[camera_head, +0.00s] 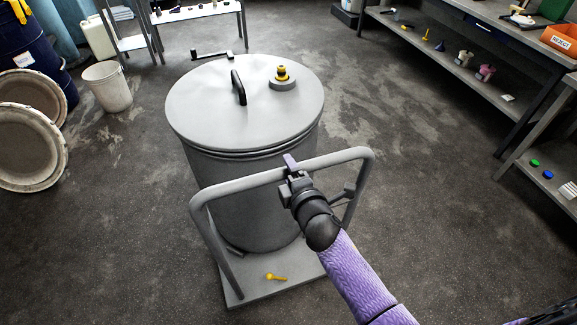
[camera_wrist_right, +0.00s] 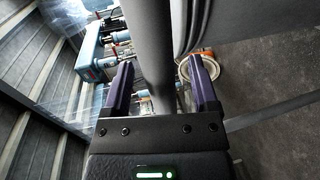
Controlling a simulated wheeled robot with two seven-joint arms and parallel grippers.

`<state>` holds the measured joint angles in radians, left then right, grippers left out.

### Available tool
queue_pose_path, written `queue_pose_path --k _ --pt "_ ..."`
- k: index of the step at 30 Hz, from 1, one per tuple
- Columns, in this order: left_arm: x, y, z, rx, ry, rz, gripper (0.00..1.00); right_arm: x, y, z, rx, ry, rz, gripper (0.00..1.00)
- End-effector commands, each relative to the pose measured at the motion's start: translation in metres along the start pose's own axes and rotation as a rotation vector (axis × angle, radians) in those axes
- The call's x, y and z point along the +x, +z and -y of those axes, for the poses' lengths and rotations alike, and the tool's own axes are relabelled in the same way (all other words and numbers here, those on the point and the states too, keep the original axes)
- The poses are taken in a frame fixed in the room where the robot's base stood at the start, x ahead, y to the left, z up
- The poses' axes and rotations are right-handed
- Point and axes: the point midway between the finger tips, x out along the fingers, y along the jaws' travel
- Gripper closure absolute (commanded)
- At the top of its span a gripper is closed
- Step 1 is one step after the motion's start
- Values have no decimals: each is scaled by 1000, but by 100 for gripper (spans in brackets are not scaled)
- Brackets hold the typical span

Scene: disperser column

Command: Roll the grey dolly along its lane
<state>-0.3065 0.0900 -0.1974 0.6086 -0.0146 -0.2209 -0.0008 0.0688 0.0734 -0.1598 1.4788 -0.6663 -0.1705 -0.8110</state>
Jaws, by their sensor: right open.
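The grey dolly (camera_head: 250,287) stands on the dark floor with a flat base plate and an upright tubular push handle (camera_head: 240,180) on its near side. A large grey lidded drum (camera_head: 225,110) stands on it. My right gripper (camera_head: 291,166) is at the top bar of the handle, right of its middle. In the right wrist view the grey bar (camera_wrist_right: 152,45) runs between two purple fingers, which stand apart with visible gaps. The fingers are open and not clamped on it. My left gripper is not in view.
A yellow piece (camera_head: 276,277) lies on the dolly's base plate. Round dirty lids (camera_head: 30,150), a white bucket (camera_head: 108,86) and a blue drum (camera_head: 30,65) are at left. A long bench (camera_head: 470,75) lines the right. Floor on both sides of the dolly is clear.

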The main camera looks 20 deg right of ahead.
Motion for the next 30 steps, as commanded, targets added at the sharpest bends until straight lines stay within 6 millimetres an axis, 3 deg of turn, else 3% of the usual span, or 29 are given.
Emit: queue_pose_path --k 6,15,25,30 --pt "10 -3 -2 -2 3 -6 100 25 0 1 0 0 0 24" --pt "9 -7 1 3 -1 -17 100 27 0 0 0 -1 0 26" --pt "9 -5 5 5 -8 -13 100 27 0 0 0 -1 1 96" --pt "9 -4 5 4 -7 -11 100 27 0 0 0 -1 1 100"
